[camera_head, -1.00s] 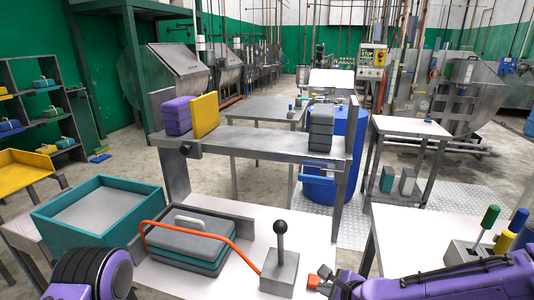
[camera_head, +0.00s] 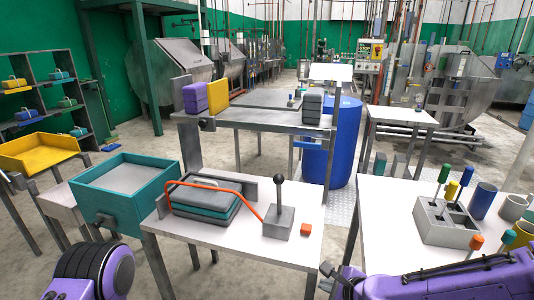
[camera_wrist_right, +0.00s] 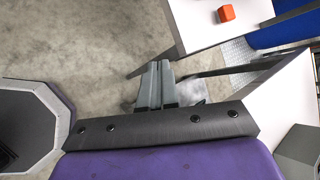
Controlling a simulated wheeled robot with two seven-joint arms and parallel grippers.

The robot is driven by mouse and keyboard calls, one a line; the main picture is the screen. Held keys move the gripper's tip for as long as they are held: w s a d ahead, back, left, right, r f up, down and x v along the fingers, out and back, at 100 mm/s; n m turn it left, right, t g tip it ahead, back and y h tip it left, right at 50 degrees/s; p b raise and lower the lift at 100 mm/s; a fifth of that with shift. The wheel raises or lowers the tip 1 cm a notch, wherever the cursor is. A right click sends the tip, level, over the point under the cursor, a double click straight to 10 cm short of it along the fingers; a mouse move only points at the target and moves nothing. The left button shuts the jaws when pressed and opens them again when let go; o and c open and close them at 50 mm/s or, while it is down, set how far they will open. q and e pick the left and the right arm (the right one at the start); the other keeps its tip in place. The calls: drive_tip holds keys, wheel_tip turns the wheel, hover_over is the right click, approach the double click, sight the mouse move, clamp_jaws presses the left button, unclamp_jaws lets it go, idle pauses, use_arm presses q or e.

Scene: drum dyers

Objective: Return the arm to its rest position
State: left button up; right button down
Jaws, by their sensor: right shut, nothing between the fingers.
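My right gripper (camera_head: 328,272) is at the bottom middle of the head view, low in the gap between the two white tables, with its purple arm coming in from the right. In the right wrist view its two grey fingers (camera_wrist_right: 160,68) are together with nothing between them, above the concrete floor. An orange-red block (camera_head: 306,229) lies on the white table (camera_head: 220,252), apart from the gripper. The block also shows near the top of the wrist view (camera_wrist_right: 226,13). A purple and black part of my left arm is at the lower left; the left gripper is out of view.
On the near table are a lever box (camera_head: 279,222) and a grey-teal stack (camera_head: 207,200) under an orange-red bar. A teal tray (camera_head: 125,188) stands left. The right table (camera_head: 387,232) holds a grey holder (camera_head: 446,226) with coloured handles, and cups. Floor shows between the tables.

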drive_tip(key=s+d+f+n+g+h, duration=0.1)
drive_tip(key=s+d+f+n+h, duration=0.25)
drive_tip(key=s+f, duration=0.3)
drive_tip(key=s+d+f+n+g+h, duration=0.1)
drive_tip(key=s+d+f+n+h, duration=0.1)
drive_tip(key=s+d+f+n, duration=0.4)
drive_tip(key=s+d+f+n+g+h, duration=0.1)
drive_tip(key=s+f, duration=0.3)
drive_tip(key=s, duration=0.4)
drive_tip(key=s+d+f+n+g+h, duration=0.1)
drive_tip(key=s+d+f+n, duration=0.3)
drive_tip(key=s, duration=0.4)
drive_tip(key=shift+d+f+g, duration=0.35)
drive_tip(key=shift+f+g, duration=0.15)
drive_tip(key=shift+f, duration=0.3)
